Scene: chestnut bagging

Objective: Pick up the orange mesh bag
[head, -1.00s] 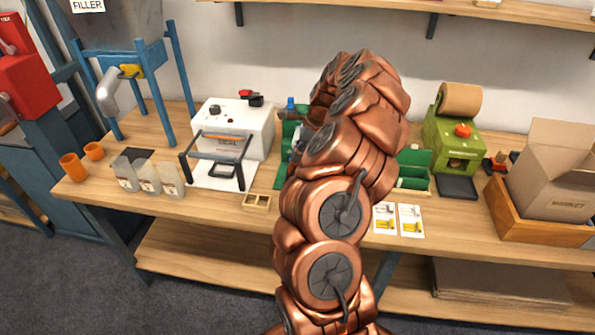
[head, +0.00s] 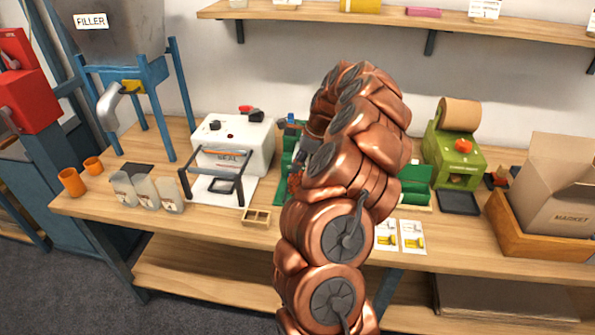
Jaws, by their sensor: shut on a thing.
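My gripper (head: 304,157) shows only in part, as dark pieces at the left edge of my copper-coloured arm, above the green rack. It is shut on a small reddish-orange thing (head: 294,181) that hangs just under it. This looks like the orange mesh bag, but most of it is hidden behind my arm. The fingertips are too small and covered to make out clearly.
The green rack (head: 416,184) stands behind my arm. The white sealer (head: 232,140) is to the left, with several clear pouches (head: 146,190) and orange cups (head: 71,182) beyond. The green label machine (head: 456,160) and cardboard box (head: 552,185) are to the right.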

